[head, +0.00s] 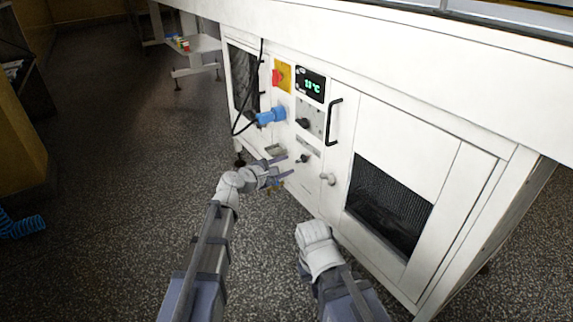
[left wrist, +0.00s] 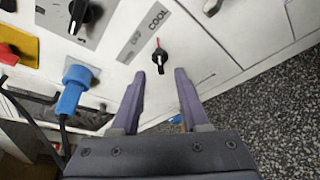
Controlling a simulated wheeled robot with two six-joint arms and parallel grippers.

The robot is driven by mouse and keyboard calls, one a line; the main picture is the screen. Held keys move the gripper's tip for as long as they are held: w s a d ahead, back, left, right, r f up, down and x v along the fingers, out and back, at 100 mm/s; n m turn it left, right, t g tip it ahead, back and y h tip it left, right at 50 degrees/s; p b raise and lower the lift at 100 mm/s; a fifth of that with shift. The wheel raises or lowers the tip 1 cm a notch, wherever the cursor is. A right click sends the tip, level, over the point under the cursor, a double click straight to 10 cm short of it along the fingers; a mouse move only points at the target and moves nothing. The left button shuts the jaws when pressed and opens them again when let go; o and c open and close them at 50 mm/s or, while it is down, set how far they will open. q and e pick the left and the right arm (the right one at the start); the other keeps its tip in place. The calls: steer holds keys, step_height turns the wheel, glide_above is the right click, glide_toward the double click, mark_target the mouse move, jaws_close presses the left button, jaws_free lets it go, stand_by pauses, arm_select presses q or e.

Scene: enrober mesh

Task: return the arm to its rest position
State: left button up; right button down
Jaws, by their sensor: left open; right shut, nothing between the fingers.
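My left gripper (head: 277,170) is open in front of the white machine's lower control panel, with nothing visible between its fingers. In the left wrist view its two fingers (left wrist: 161,74) point at a small black knob (left wrist: 160,58) with a red pointer, beside the label COOL. The knob shows just beyond the fingertips; I cannot tell whether they touch it. In the head view this knob (head: 304,158) is right of the fingertips. My right gripper (head: 314,232) is lower, near the machine's front; its fingers are hidden behind the white wrist, and nothing held shows.
The white machine (head: 395,130) carries a blue plug (head: 270,116) with a black cable, a red switch (head: 277,77), a green-lit display (head: 310,85), and a black door handle (head: 334,122). Open speckled floor (head: 120,180) lies left. A blue coiled hose (head: 20,224) is at far left.

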arm_select(q)
steer(key=s+d+m+g+y+p, duration=0.1)
steer(key=s+d+m+g+p, duration=0.25)
steer(key=s+m+p, duration=0.35)
steer(key=s+d+m+g+y+p, duration=0.1)
steer(key=s+d+m+g+p, duration=0.25)
steer(key=s+m, duration=0.45)
steer(key=s+a+r+m+g+y+p, duration=0.15)
steer(key=s+a+m+y+p, duration=0.25)
steer(key=s, duration=0.4)
steer(key=s+a+r+m+g+y+p, duration=0.1)
steer(key=s+a+m+g+y+p, duration=0.25)
steer(key=s, duration=0.55)
step_height(320, 180, up, 38)
steer(key=a+p, duration=0.1)
steer(key=p, duration=3.7)
steer(key=shift+s+a+y, duration=0.15)
steer(key=shift+a+y, duration=0.1)
steer(key=shift+y, duration=0.2)
